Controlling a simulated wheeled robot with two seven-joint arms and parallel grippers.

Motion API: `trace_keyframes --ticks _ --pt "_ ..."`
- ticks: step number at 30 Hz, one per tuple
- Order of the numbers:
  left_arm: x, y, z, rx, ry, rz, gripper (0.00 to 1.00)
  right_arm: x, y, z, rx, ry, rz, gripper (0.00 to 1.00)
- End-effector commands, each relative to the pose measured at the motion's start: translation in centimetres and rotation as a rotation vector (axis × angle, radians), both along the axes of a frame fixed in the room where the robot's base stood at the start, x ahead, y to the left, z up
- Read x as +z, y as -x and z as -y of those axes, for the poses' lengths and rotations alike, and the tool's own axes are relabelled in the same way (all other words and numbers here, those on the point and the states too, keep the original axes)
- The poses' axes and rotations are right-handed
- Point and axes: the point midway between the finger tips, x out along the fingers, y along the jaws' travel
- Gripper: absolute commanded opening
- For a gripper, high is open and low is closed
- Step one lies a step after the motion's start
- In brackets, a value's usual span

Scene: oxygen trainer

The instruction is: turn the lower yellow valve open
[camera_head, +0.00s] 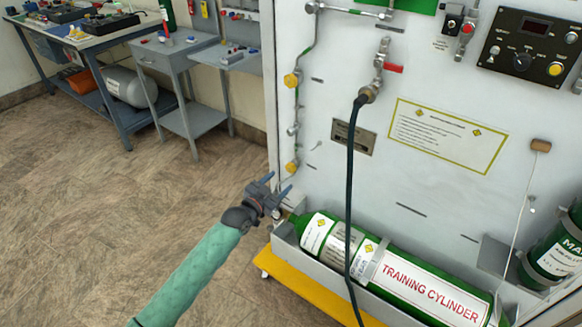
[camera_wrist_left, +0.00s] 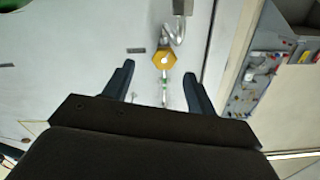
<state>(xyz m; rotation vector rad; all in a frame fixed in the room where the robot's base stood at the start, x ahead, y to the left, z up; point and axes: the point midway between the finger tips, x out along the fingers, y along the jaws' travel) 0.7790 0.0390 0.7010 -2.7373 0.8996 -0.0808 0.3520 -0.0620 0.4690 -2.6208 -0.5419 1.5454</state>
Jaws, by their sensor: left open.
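The lower yellow valve (camera_head: 292,167) is a small yellow knob on the thin vertical pipe near the left edge of the white panel. My left gripper (camera_head: 280,183) is open and empty, just below and left of this valve in the head view. In the left wrist view a yellow hexagonal knob (camera_wrist_left: 164,60), which looks like the lower valve, appears beyond and between the open fingers (camera_wrist_left: 158,85), apart from them. The upper yellow valve (camera_head: 292,79) sits higher on the same pipe. My right gripper is in neither view.
A green training cylinder (camera_head: 428,288) lies in a tray at the panel's foot, above a yellow base edge (camera_head: 300,285). A dark hose (camera_head: 350,190) hangs from a red-handled valve (camera_head: 392,67). A grey side table (camera_head: 175,50) stands at left; the floor between is clear.

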Motion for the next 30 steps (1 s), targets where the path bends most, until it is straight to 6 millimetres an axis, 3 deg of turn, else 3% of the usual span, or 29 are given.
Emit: trace_keyframes --ticks 8,21,30 --pt "0.7 -2.1 0.6 0.003 0.010 0.030 0.57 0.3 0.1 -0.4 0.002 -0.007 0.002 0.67" --pt "0.6 -6.7 3.9 0.004 0.008 0.029 0.57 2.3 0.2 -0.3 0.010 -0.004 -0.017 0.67" --pt "0.5 -7.3 4.4 0.003 0.008 0.028 0.57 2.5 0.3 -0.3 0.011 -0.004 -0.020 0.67"
